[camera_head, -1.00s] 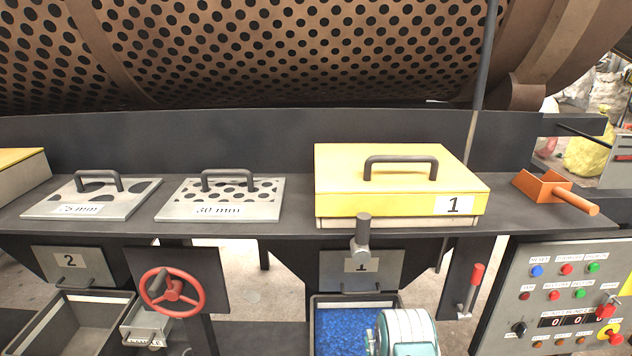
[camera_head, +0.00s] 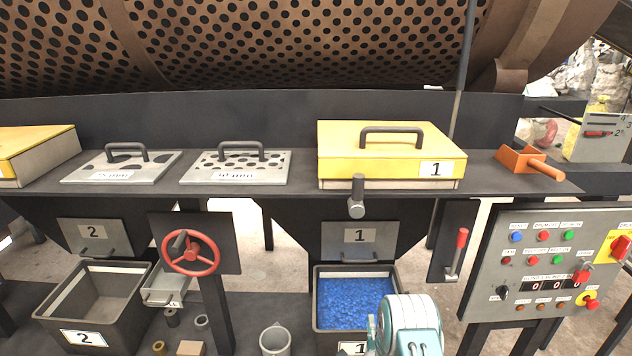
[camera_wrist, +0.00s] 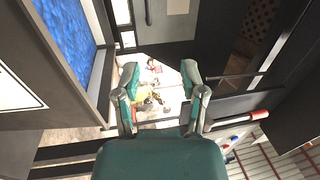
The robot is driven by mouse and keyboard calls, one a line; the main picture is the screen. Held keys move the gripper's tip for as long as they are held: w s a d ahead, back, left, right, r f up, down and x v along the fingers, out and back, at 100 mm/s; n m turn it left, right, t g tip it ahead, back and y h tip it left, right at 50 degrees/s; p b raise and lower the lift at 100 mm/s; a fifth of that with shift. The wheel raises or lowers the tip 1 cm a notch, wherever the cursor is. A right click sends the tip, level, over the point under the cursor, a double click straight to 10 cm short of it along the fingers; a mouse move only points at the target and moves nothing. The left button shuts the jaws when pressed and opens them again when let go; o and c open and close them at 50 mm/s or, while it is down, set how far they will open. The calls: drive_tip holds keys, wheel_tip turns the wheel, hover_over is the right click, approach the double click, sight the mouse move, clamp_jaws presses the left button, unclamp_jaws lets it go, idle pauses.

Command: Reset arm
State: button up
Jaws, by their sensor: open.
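My gripper (camera_wrist: 158,92) is open and empty in the wrist view, its two teal and grey fingers spread apart with the floor and scattered bits visible between them. In the head view my arm's teal and white link shows at the bottom, in front of bin 1; the fingertips cannot be made out there. Bin 1 (camera_head: 318,300) holds blue pieces and stands below hatch 1 (camera_head: 358,240). The blue pieces (camera_wrist: 68,38) also show at the upper left of the wrist view.
A shelf carries the yellow box 1 (camera_head: 378,150), two sieve plates (camera_head: 235,168) and an orange scoop (camera_head: 528,163). A red handwheel (camera_head: 191,253), a red-handled lever (camera_head: 457,255) and a control panel (camera_head: 530,262) stand in front. Bin 2 (camera_head: 92,316) is empty. A mug (camera_head: 275,341) stands low.

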wheel_tip(320, 180, up, 22)
drive_tip(key=w+n+g, duration=0.3)
drive_tip(key=n+g, duration=0.2)
drive_tip(key=n, duration=0.1)
drive_tip(key=s+r+n+g, duration=0.3)
drive_tip(key=s+r+n, duration=0.2)
drive_tip(key=s+r, duration=0.6)
drive_tip(key=s+r+n+g, duration=0.2)
drive_tip(key=s+n+g, duration=0.1)
drive_tip(key=s, duration=1.2)
drive_tip(key=s+r+n+g, duration=0.2)
drive_tip(key=s+n+g, duration=0.1)
drive_tip(key=s, duration=1.2)
drive_tip(key=shift+a+n, duration=0.3)
